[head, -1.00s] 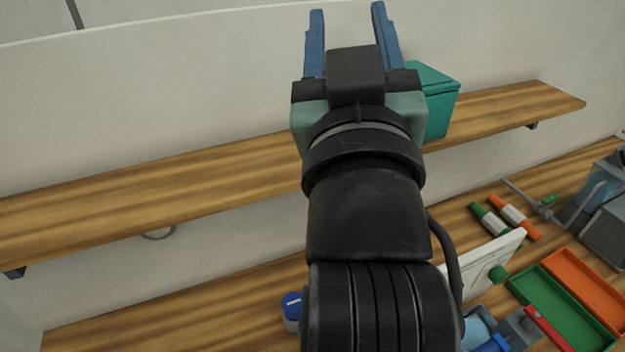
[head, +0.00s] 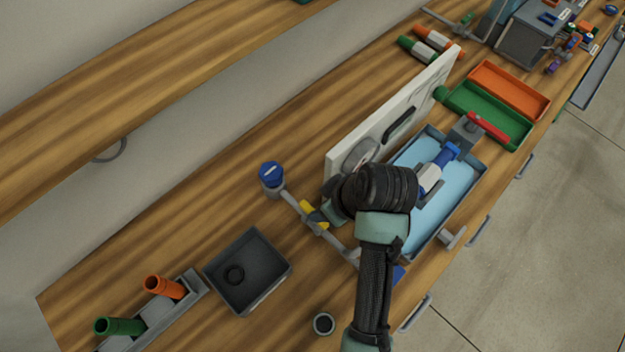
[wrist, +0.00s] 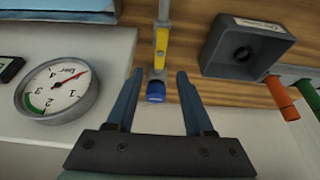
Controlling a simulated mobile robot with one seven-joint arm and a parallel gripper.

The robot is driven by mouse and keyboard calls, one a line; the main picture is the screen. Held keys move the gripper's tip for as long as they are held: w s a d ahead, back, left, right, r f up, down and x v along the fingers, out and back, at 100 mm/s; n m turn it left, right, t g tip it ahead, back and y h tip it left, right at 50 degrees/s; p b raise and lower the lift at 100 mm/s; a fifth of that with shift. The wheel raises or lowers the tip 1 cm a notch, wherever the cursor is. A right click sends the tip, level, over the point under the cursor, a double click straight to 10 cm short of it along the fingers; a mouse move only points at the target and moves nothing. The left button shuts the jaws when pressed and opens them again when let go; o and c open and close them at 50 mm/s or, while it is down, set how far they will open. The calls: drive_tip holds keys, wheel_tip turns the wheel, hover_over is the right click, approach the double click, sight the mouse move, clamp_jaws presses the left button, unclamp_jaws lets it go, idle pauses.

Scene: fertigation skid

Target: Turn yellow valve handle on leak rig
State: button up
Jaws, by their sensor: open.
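The yellow valve handle (head: 315,217) sits on a thin grey pipe (head: 337,243) left of my arm in the head view. A round blue cap (head: 271,173) tops the pipe's far end. In the wrist view, the yellow handle (wrist: 161,47) lies beyond my gripper (wrist: 160,80), with the blue cap (wrist: 156,90) between the two blue fingers in the picture. My gripper is open and empty. I cannot tell how far the fingers are from the cap. In the head view my arm hides the fingers.
A white panel (head: 415,95) with a pressure gauge (wrist: 58,92) stands close beside the pipe. A dark open box (head: 248,270) and a rack with orange (head: 165,287) and green (head: 119,326) tubes stand left. A blue tray (head: 450,205) lies right. A shelf (head: 130,85) runs above.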

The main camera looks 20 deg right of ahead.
sight(311, 210)
drive_tip(key=x, duration=0.7)
drive_tip(key=shift+w+a+f, duration=0.1)
drive_tip(key=shift+w+f, duration=0.1)
drive_tip(key=shift+f, duration=0.15)
clamp_jaws()
